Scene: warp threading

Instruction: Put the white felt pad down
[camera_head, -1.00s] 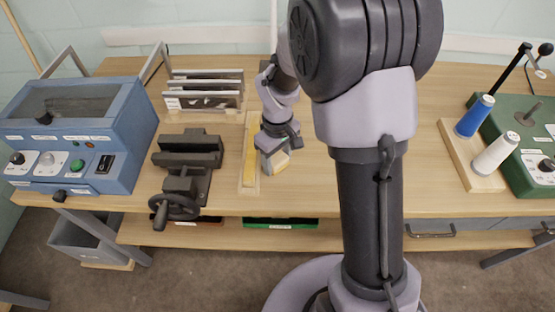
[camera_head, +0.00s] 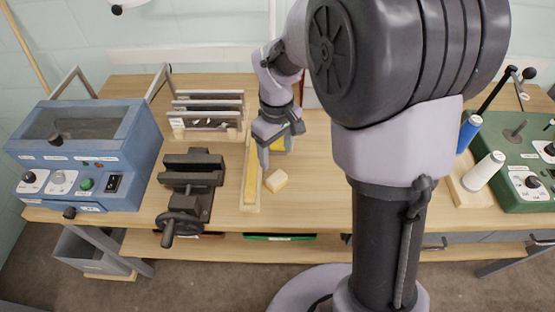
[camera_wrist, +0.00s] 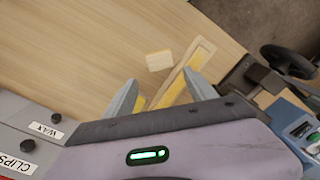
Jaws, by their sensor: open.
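A small pale cream block (camera_head: 277,180), which looks like the felt pad, lies on the bench just right of a narrow wooden tray (camera_head: 258,208). It also shows in the wrist view (camera_wrist: 159,60), beyond my fingertips and apart from them. My gripper (camera_head: 276,153) is open above the bench, behind the pad as the head view sees it. In the wrist view my gripper (camera_wrist: 160,78) has its two fingers spread with nothing held between them. A yellow piece (camera_head: 279,145) shows beside the fingers, partly hidden by the gripper.
A yellow strip (camera_head: 251,175) lies in the tray. A dark vise (camera_head: 192,180) and blue machine (camera_head: 85,150) stand left, with metal racks (camera_head: 208,110) behind. Bins labelled WAX (camera_wrist: 45,130) and CLIPS show. Bench right of the pad is clear.

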